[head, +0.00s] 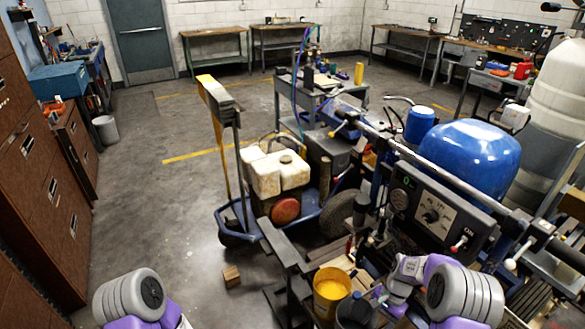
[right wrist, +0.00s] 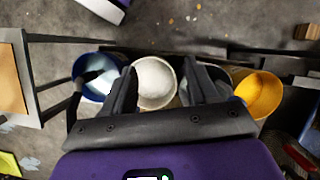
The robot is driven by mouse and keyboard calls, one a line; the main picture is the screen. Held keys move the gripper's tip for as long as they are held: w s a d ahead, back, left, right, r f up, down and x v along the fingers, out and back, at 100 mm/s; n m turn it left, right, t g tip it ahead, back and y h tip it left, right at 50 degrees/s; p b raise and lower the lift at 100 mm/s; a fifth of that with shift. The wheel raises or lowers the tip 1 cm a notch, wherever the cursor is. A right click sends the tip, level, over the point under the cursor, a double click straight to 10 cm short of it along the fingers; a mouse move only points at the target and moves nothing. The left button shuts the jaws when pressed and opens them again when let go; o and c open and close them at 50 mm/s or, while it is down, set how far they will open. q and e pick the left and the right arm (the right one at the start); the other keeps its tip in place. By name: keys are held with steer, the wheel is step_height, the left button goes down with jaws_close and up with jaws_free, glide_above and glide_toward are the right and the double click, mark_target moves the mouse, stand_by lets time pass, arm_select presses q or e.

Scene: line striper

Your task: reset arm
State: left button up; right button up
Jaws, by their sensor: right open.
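My right gripper (right wrist: 158,85) is open in the right wrist view, its two dark fingers apart. A round container with white contents (right wrist: 155,82) shows between the fingers, seen from above; I cannot tell whether they touch it. In the head view my right arm (head: 440,285) reaches in at the bottom right, over the striper's front end, and its fingers are not clear. My left arm (head: 130,297) shows only as a grey and purple part at the bottom left; its gripper is out of the picture.
A yellow bucket (head: 331,285) and a dark bucket (head: 355,312) stand by my right arm. The yellow one (right wrist: 258,93) and a blue-rimmed bucket (right wrist: 95,77) flank the gripper. The line striper, with its control panel (head: 430,212), fills the right.

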steer(key=s+a+f+n+t, duration=0.1)
steer(key=s+a+f+n, duration=0.2)
steer(key=s+a+f, duration=0.2)
steer(key=s+a+f+n+t+y, duration=0.1)
steer(key=s+a+f, duration=0.4)
steer(key=s+a, duration=0.5)
steer(key=s+n+t, duration=0.1)
steer(key=s+n, duration=0.1)
steer(key=shift+f+n, duration=0.25)
steer(key=shift+n, duration=0.05)
steer(key=shift+s, duration=0.1)
